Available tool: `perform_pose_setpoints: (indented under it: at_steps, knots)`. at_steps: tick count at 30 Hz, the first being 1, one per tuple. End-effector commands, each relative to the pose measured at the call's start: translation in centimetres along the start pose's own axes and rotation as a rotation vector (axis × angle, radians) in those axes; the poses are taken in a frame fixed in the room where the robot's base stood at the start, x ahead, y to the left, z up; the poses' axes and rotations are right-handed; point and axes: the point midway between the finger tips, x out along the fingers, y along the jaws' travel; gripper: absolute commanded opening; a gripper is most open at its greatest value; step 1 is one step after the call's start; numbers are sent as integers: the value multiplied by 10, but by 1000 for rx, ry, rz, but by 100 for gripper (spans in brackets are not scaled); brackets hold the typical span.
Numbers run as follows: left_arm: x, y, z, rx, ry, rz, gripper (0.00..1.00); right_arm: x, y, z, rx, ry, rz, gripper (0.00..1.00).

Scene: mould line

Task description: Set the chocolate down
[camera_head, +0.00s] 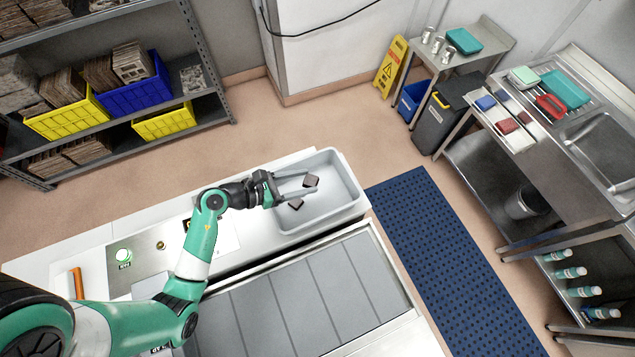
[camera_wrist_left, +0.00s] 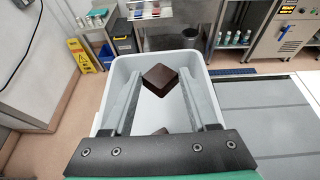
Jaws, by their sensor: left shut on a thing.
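My left gripper (camera_head: 303,183) is shut on a dark brown chocolate (camera_head: 311,181) at its fingertips, over the grey tray (camera_head: 347,190). In the left wrist view the held chocolate (camera_wrist_left: 160,78) sits between the fingertips, a corner pointing toward the gripper. A second dark chocolate (camera_head: 296,203) lies in the tray, below and nearer the wrist; the gripper body partly hides it in the left wrist view (camera_wrist_left: 158,131). How high the held chocolate is above the tray floor is hard to tell. My right gripper is not in view.
A conveyor of grey panels (camera_head: 310,290) runs beside the tray. A blue mat (camera_head: 440,260) covers the floor on the right. The rest of the tray floor looks clear.

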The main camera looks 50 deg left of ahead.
Motion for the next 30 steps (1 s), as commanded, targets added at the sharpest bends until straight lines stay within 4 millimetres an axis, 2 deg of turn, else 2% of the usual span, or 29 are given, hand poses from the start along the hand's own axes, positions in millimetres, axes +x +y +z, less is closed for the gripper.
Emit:
perform_pose_setpoints:
  at_steps: [3,8,14,21,30]
  knots:
    - [32,4,-18,-1,2,-4,6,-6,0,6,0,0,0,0]
    - [59,8,-32,0,0,-2,6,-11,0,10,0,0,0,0]
    - [65,10,-35,0,0,0,6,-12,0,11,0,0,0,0]
    - [81,10,-65,-1,2,0,6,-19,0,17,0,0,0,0]
    - [82,10,-66,0,0,0,6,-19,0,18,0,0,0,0]
